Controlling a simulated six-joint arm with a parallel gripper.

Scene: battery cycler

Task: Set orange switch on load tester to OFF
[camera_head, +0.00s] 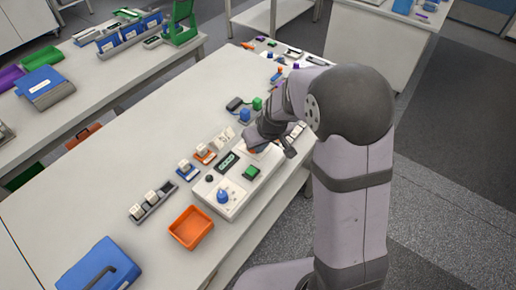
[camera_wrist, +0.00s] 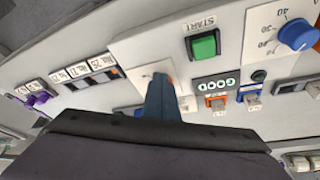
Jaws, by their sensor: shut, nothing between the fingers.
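The load tester (camera_head: 238,189) is a white box on the bench in the head view, with a blue dial, a green button and a small dark display. In the wrist view the green START button (camera_wrist: 204,46) and the display reading GOOD (camera_wrist: 216,84) show on it. My gripper (camera_wrist: 160,88) is shut and empty, its fingertips down at the white switch panel (camera_wrist: 146,72) beside the button. A sliver of the orange switch (camera_wrist: 170,79) shows at the fingertips. The rest is hidden, so I cannot tell its setting or whether I touch it.
An orange tray (camera_head: 191,228) sits in front of the tester, and a blue box (camera_head: 100,266) lies at the near bench edge. A row of small battery holders (camera_head: 152,205) runs along the tester's left. Blue and green items stand behind it. The bench's left part is clear.

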